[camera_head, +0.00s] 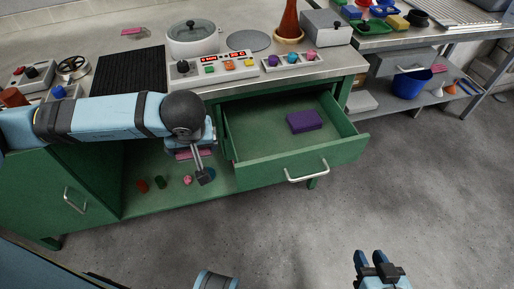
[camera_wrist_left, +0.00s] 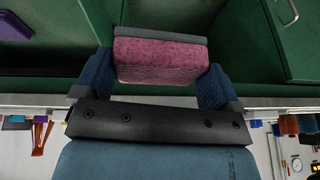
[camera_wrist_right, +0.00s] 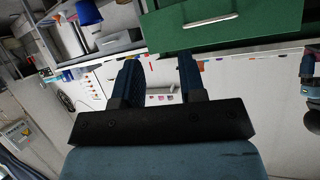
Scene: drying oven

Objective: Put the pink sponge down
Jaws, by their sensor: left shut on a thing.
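The pink sponge (camera_wrist_left: 160,60), with a grey layer along its far edge, is between the two blue fingers of my left gripper (camera_wrist_left: 155,84). In the head view the gripper (camera_head: 196,160) is in front of the open green cabinet (camera_head: 135,205), left of the open drawer, and a strip of the pink sponge (camera_head: 187,154) shows under the wrist. I cannot tell whether the sponge touches a surface. My right gripper (camera_head: 380,268) is open and empty over the floor at the bottom right; its spread fingers also show in the right wrist view (camera_wrist_right: 159,78).
The open drawer (camera_head: 268,165) holds a purple block (camera_head: 304,121). Small red, green and pink pieces (camera_head: 160,182) stand on the cabinet floor. The counter above carries a pot (camera_head: 193,40), a button panel (camera_head: 215,69) and another pink item (camera_head: 133,32). The floor at right is clear.

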